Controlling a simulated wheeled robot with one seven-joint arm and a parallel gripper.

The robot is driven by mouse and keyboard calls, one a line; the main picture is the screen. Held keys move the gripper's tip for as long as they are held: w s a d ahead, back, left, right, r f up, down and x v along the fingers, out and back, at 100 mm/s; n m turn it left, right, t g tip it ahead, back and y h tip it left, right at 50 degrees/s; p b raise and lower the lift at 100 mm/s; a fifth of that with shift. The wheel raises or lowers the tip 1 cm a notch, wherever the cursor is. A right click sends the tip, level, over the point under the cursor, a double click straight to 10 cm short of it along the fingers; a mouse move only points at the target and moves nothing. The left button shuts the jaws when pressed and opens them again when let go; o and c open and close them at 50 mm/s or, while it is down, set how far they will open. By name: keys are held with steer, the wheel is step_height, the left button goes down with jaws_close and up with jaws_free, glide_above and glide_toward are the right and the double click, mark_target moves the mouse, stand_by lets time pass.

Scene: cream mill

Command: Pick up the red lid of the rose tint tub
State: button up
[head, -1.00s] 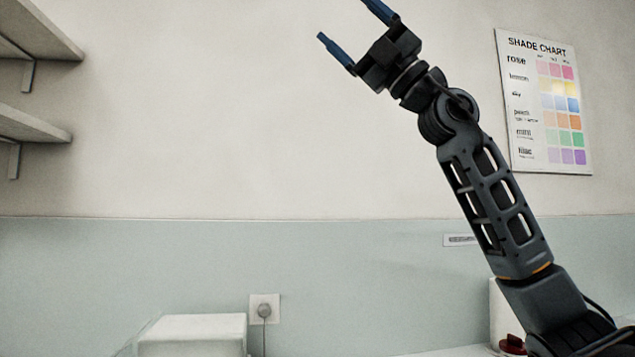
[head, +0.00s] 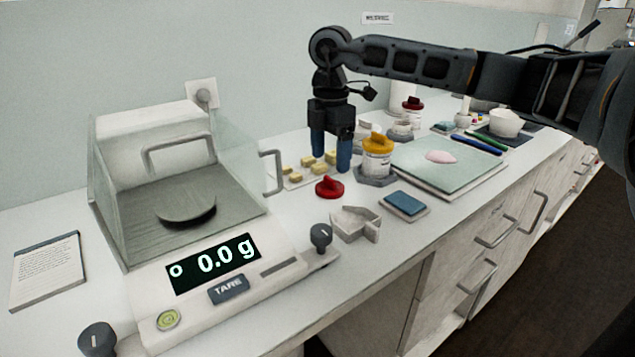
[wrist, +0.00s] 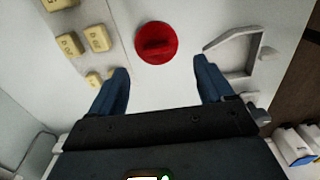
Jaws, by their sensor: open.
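A red lid (head: 329,187) with a raised grip bar lies flat on the white counter, to the right of the balance. It also shows in the wrist view (wrist: 156,43), ahead of and between my fingers. My gripper (head: 331,168) points down above the counter, close to the lid and slightly behind it in the head view. In the wrist view my gripper (wrist: 164,80) is open, with nothing between its blue fingers. A tub with a yellow lid (head: 377,152) stands to the right of my gripper. A tub with a dark red lid (head: 412,108) stands farther back.
The balance (head: 215,243) reads 0.0 g and stands close left of the lid. Several yellow blocks (head: 309,161) lie behind the lid. A pale, open-topped angular holder (head: 355,222) and a blue pad (head: 404,203) lie in front and right. A green board (head: 450,163) is farther right.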

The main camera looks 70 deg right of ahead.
mark_target(330, 178)
steer(key=shift+d+f+p, duration=0.2)
steer(key=shift+f, duration=1.55)
steer(key=shift+d+f+p, duration=0.15)
steer(key=shift+f+p, duration=0.05)
steer(key=shift+f, duration=1.55)
steer(key=c, duration=0.7)
steer(key=shift+o, duration=0.2)
